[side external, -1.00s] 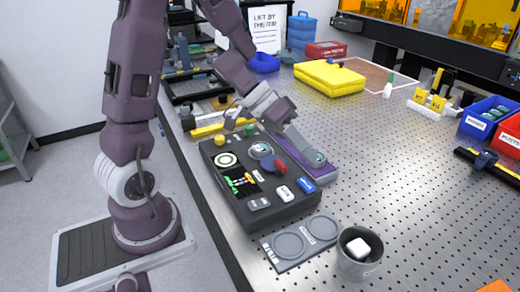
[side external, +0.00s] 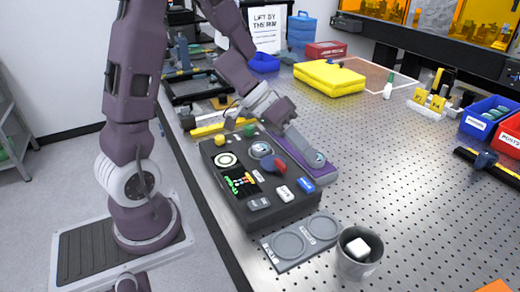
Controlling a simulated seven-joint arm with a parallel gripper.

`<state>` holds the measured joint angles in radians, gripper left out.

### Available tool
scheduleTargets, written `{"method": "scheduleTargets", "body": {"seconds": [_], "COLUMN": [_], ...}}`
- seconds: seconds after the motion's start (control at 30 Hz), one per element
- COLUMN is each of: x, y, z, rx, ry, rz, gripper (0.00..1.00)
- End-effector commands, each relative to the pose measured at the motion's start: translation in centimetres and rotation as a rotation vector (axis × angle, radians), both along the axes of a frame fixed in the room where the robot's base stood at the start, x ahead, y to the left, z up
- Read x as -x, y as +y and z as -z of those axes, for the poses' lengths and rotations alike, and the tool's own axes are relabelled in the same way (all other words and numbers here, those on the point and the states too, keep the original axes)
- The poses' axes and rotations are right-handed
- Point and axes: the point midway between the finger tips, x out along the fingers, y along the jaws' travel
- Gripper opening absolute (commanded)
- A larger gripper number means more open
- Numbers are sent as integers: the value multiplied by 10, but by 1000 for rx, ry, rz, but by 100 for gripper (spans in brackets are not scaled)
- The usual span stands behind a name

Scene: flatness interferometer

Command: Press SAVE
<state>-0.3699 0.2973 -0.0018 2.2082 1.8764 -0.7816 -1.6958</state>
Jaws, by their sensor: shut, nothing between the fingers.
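A dark control box (side external: 232,188) stands on the perforated table, with several buttons, a round dial and a small lit display on top. A white button (side external: 283,193) and a blue button (side external: 305,185) sit near its right front corner. Their lettering is too small to read, so I cannot tell which is SAVE. My gripper (side external: 317,157) is shut and empty at the end of the arm, at the box's right back side, above a purple slab. It appears apart from the white and blue buttons. A red part (side external: 279,171) shows between the dial and these buttons.
A grey plate (side external: 290,262) with two round recesses lies in front of the box. A grey cup (side external: 345,265) with a white block (side external: 357,247) inside stands beside it. A yellow case (side external: 330,77) lies farther back.

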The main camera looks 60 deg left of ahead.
Motion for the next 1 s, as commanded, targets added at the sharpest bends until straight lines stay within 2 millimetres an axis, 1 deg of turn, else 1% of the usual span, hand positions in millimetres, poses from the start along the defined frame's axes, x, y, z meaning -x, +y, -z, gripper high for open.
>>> {"method": "scheduleTargets", "body": {"seconds": [0.33, 0.43, 0.47, 0.57, 0.7, 0.8, 0.9, 1.0], "x": [0, 4, 6, 17, 35, 45, 53, 56], "y": [0, 0, 1, 1, 1, 1, 1, 1], "z": [0, -4, -6, -16, -28, -34, -37, -38], "rx": [-2, -46, -76, -219, -444, -576, -662, -704], "ry": [-3, -61, -99, -280, -559, -720, -826, -878], "rz": [3, 80, 130, 368, 737, 954, 1099, 1172], "gripper": [0, 0, 0, 0, 0, 0, 0, 0]}}
